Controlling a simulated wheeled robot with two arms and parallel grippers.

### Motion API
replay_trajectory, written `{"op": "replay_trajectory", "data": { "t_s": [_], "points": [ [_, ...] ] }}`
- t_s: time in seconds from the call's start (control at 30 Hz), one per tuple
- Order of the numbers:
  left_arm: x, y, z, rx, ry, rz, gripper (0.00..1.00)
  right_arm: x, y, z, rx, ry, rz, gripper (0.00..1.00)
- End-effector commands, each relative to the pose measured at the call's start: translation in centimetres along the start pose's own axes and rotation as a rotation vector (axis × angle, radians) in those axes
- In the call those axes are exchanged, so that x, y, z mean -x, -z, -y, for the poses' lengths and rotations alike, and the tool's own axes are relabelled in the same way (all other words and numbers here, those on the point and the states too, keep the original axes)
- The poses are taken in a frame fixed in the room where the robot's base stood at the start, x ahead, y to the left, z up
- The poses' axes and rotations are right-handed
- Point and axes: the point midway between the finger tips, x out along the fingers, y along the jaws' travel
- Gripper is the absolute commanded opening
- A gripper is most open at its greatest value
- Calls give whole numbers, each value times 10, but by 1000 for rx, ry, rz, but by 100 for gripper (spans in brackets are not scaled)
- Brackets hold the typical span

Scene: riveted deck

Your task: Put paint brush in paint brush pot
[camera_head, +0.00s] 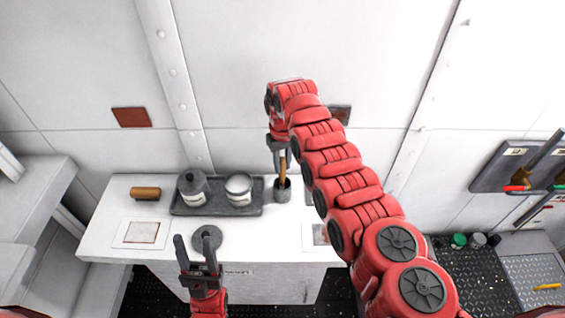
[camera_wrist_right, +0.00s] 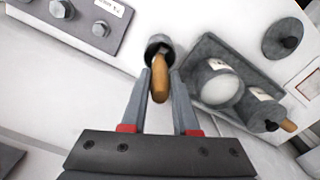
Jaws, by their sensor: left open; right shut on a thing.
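The paint brush (camera_head: 283,168) has a brown wooden handle and stands roughly upright. Its lower end is at or inside the mouth of the small dark grey paint brush pot (camera_head: 282,194) on the white counter, right of the tray. My right gripper (camera_head: 281,157) is above the pot, shut on the brush. In the right wrist view the brush handle (camera_wrist_right: 160,86) lies between the fingers (camera_wrist_right: 161,78), in line with the pot opening (camera_wrist_right: 158,42). How deep the brush sits is hidden. My left gripper (camera_head: 196,246) is open and empty at the counter's front edge.
A dark tray (camera_head: 250,209) holds a lidded jar (camera_head: 193,188) and a pale-topped jar (camera_head: 239,188). A brown cylinder (camera_head: 145,193) lies left of it. A round dark lid (camera_head: 207,238) lies in front. The white wall stands close behind the counter (camera_head: 110,225).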

Motion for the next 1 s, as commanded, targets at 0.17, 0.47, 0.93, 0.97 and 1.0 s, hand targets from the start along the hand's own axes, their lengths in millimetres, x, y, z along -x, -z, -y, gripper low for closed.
{"op": "replay_trajectory", "data": {
  "t_s": [0.17, 0.47, 0.93, 0.97, 1.0],
  "points": [
    [1, 0, 0, 0, 0, 0, 50, -2, 0, 0, 0, 0, 0, 52],
    [1, 0, 0, 0, 0, 0, 50, -1, 0, 0, 0, 0, 1, 58],
    [32, -5, -2, 0, 0, 0, 50, 54, 0, 0, -1, -1, 1, 58],
    [33, -6, -2, 0, 0, 0, 50, 59, 0, 0, -1, -1, 0, 58],
    [36, -6, -2, 0, 0, 0, 50, 65, 1, -1, -1, -2, -3, 58]
  ]
}}
